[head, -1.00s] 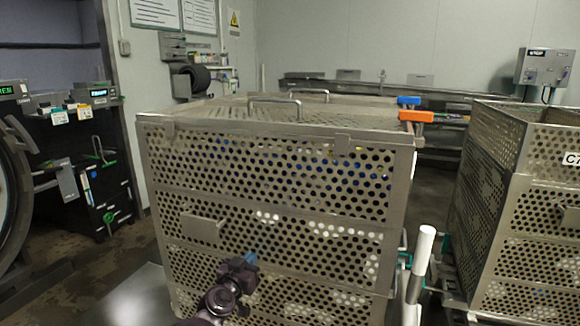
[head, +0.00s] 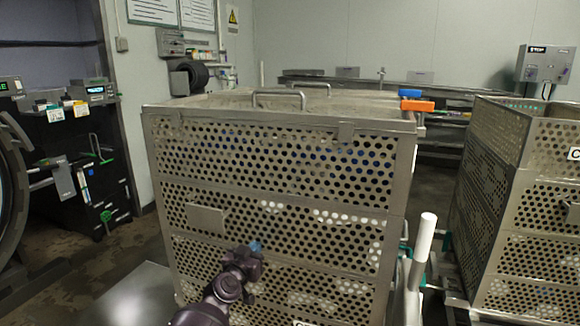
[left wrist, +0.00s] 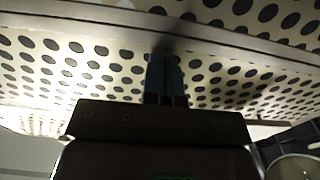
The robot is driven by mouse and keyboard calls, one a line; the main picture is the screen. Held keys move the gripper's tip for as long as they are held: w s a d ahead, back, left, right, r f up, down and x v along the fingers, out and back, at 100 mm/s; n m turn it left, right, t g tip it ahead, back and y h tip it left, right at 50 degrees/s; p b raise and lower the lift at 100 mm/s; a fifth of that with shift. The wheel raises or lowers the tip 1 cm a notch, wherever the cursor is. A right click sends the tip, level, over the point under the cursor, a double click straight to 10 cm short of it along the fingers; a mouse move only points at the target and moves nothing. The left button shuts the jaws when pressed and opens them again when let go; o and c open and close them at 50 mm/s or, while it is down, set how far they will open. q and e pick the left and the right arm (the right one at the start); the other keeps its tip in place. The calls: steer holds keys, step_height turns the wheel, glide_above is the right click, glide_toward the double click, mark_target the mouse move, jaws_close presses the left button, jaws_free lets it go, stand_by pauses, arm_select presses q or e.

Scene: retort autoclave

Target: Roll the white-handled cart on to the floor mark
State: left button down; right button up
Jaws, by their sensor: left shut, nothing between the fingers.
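A tall perforated metal basket stack (head: 275,165) stands upright in the middle of the head view. A white upright handle (head: 424,238) shows at its lower right; I cannot tell how it joins the stack, and the wheels are out of view. My left gripper (head: 255,246) is in front of the stack's near face, low and left of the handle. In the left wrist view its blue fingertips (left wrist: 165,75) are together and empty, at or very near the perforated panel (left wrist: 225,70); contact is unclear. My right gripper and the floor mark are not in view.
A second perforated basket stack (head: 535,200) stands close on the right, with a narrow gap beside the white handle. A dark equipment cabinet (head: 85,165) and a round door edge (head: 12,200) are on the left. Some floor (head: 75,255) is clear there.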

arm_select(q)
steer(key=shift+f, duration=0.1)
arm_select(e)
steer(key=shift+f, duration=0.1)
arm_select(q)
steer(key=b+x, duration=0.2)
steer(key=x, duration=0.2)
steer(key=shift+w, duration=0.15)
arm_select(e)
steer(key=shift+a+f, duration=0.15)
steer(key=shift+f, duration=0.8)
